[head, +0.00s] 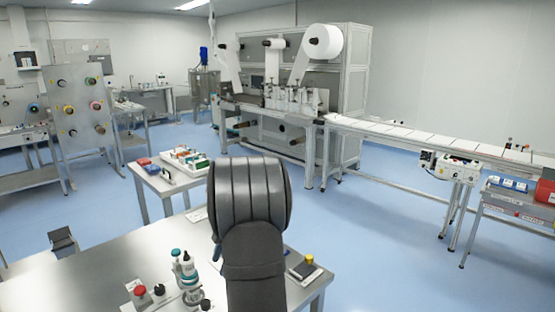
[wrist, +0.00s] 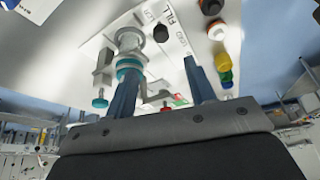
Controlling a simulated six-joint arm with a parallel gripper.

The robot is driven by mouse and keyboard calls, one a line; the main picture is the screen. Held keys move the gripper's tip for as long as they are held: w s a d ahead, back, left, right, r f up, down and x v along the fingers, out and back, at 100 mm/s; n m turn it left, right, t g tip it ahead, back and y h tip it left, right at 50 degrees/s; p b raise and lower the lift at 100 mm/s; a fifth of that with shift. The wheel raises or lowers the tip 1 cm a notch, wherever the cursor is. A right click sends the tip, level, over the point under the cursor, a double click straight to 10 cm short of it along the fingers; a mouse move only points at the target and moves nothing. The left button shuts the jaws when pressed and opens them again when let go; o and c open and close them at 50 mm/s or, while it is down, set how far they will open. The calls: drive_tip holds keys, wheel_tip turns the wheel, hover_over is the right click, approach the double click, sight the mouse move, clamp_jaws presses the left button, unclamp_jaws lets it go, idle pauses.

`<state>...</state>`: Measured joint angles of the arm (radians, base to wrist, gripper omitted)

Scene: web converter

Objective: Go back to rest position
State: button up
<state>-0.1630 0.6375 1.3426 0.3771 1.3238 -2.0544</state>
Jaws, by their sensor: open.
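My gripper (wrist: 162,72) shows in the wrist view, with two blue fingers spread apart and nothing seen held between them. Beyond the fingers is a white plate (wrist: 97,47) with printed lettering, and a metal fixture (wrist: 130,42) with teal knobs that overlaps the left finger in the picture. I cannot tell whether they touch. In the head view my dark arm link rises over the front steel table (head: 95,268) and the gripper is hidden. On that table stands a fixture with teal-topped parts (head: 184,268), beside a red knob (head: 140,291).
A small black box with a yellow knob (head: 306,267) sits near the table's right edge. A side table (head: 146,184) holds a tray of small items (head: 186,160). The web converter (head: 290,90) and its conveyor (head: 430,138) stand behind.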

sight(207, 301)
drive_tip(key=x, duration=1.3)
drive_tip(key=shift+s+a+f, duration=0.2)
drive_tip(key=shift+f, duration=0.1)
drive_tip(key=s+a, duration=0.5)
drive_tip(key=shift+r, duration=0.2)
drive_tip(key=v, duration=1.7)
drive_tip(key=w+a+n+t+h, duration=0.1)
drive_tip(key=a+n+h, duration=0.2)
drive_tip(key=a, duration=0.8)
drive_tip(key=shift+w+f+t+h, duration=0.3)
drive_tip(key=shift+f+h, duration=0.1)
drive_tip(key=shift+f, duration=0.05)
